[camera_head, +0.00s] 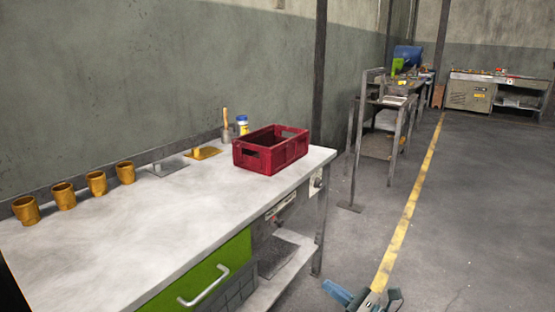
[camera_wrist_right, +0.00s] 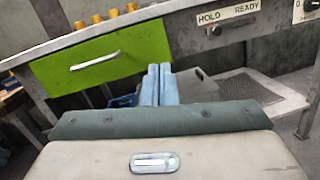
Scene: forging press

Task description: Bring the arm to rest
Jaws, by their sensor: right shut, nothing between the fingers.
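My right gripper (camera_head: 330,286) shows at the bottom edge of the head view, right of the workbench (camera_head: 190,215) and lower than its top. Its blue fingers (camera_wrist_right: 159,72) are together and empty in the right wrist view, pointing at the bench front. They appear apart from the bench. Only the end of my right arm shows in the head view. My left gripper is in neither view.
A red crate (camera_head: 250,157) stands at the bench's far end. Several orange cups (camera_head: 64,196) line its back edge. The bench has a green drawer (camera_wrist_right: 102,58) and a lower shelf (camera_head: 285,268). Open floor (camera_head: 465,215) lies to the right, past a cart (camera_head: 377,145).

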